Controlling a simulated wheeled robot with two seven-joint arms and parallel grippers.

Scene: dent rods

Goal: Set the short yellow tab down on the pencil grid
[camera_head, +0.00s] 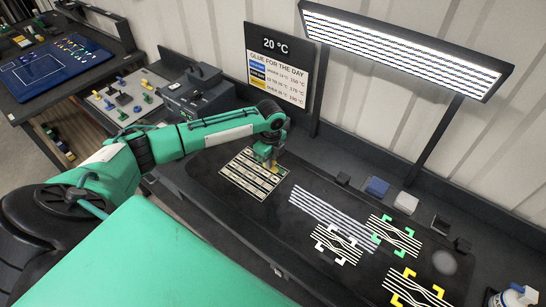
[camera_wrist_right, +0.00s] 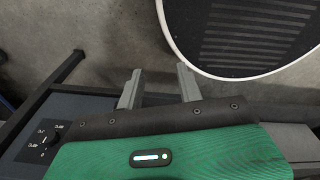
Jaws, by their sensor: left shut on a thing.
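My left gripper (camera_head: 267,160) reaches down over the far right part of the pale-lined grid (camera_head: 238,183) on the dark mat, which looks like the pencil grid. It is shut on a small yellow piece (camera_head: 274,168), seemingly the short yellow tab. The fingers hide much of the tab, and I cannot tell whether it touches the grid. My right gripper (camera_wrist_right: 159,87) is open and empty in the right wrist view, above the floor.
Striped panels with white (camera_head: 336,244), green (camera_head: 395,234) and yellow (camera_head: 417,287) corner pieces lie right on the mat. A lamp (camera_head: 405,50) overhangs the bench. A glue sign (camera_head: 278,72) stands behind my left arm.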

